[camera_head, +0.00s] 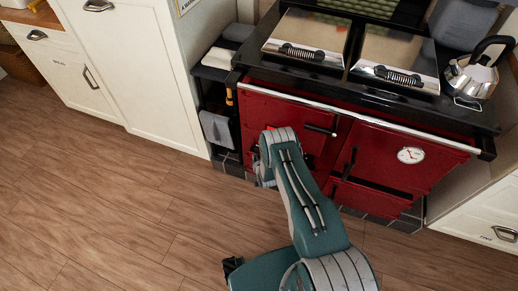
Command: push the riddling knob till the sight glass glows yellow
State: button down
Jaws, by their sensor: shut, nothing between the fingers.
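The red range cooker (380,150) stands against the wall, with its front facing me. My arm (305,195) reaches up to the left part of that front, and its bend covers some of the red panel. My gripper is hidden behind my own arm and wrist, so I cannot see its fingers or what they touch. I cannot make out the riddling knob or the sight glass; the lower left of the cooker front is largely covered by my arm. No yellow glow shows on the visible front.
A steel rail (360,117) runs along the cooker's front edge. A round white dial (410,155) is on the right door. A kettle (473,72) stands at the top right. White cabinets (135,65) flank the cooker. The wooden floor (120,215) at left is clear.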

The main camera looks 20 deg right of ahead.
dwell(0.3)
jog(key=shift+w+d+r, duration=0.1)
jog(key=shift+w+d, duration=0.2)
jog(key=shift+w, duration=0.05)
jog(key=shift+w+d, duration=0.55)
jog(key=shift+w, duration=0.2)
jog(key=shift+w+d, duration=0.5)
jog(key=shift+w, duration=0.25)
dwell(2.5)
jog(key=shift+s, duration=0.1)
jog(key=shift+s+a, duration=0.65)
jog(key=shift+s, duration=0.25)
jog(key=shift+s+a, duration=0.65)
jog(key=shift+s, duration=0.2)
jog(key=s+a, duration=0.3)
jog(key=s, duration=0.2)
jog(key=shift+a, duration=0.3)
